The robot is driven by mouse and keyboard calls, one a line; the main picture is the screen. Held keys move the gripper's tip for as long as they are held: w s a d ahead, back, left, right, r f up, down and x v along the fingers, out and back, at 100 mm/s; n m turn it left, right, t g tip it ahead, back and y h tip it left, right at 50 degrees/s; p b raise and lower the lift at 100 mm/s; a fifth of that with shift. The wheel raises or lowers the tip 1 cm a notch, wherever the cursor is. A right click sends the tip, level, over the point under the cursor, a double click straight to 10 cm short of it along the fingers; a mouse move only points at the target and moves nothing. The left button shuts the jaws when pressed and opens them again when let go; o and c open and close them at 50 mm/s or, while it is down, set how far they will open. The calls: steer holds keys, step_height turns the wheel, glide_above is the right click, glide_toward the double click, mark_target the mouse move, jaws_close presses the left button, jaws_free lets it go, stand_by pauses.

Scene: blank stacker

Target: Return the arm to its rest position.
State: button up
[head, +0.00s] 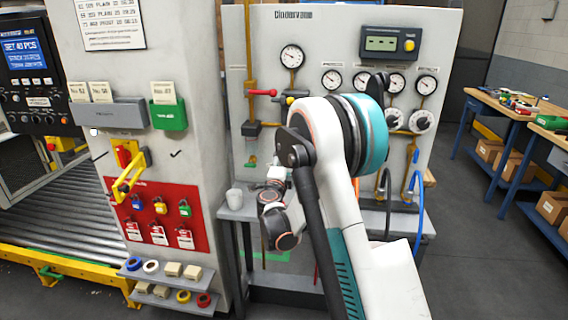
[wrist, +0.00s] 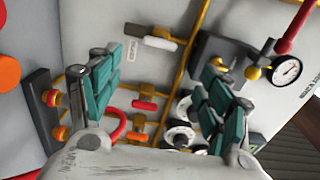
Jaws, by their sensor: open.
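My arm stands in the middle of the head view, in front of a grey gauge panel (head: 340,45). Its white links and teal joint hide part of the panel. In the wrist view my gripper (wrist: 165,95) has its two teal-padded fingers spread wide apart, with nothing between them. The panel with its valves and pipes lies beyond the fingers. In the head view the fingers are not clearly visible.
A red lockout board (head: 160,215) with padlocks hangs on the cabinet at left. A roller conveyor (head: 60,215) is at far left. Workbenches (head: 500,105) stand at right, with open floor before them.

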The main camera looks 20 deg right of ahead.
steer(key=shift+r, duration=0.1)
stand_by(0.3)
steer(key=s+a+r+n+t+y, duration=0.2)
steer(key=s+a+r+n+y, duration=0.3)
steer(key=a+r, duration=0.3)
steer(key=s+a+r+n+t+y, duration=0.15)
steer(key=a+r+n+y, duration=0.25)
steer(key=a+r+n, duration=0.4)
steer(key=s+a+n+g+y, duration=0.3)
steer(key=s+a+n, duration=0.25)
steer(key=s, duration=0.55)
steer(key=s+d+f+n+g+h, duration=0.1)
steer(key=s+f+n+g, duration=0.2)
steer(key=s, duration=1.1)
steer(key=s+d+f+n+g+h, duration=0.1)
steer(key=s+f+n+g, duration=0.2)
steer(key=s+f, duration=0.6)
steer(key=s+g, duration=0.2)
steer(key=s, duration=0.3)
steer(key=shift+s+f, duration=0.2)
steer(key=shift+f, duration=0.1)
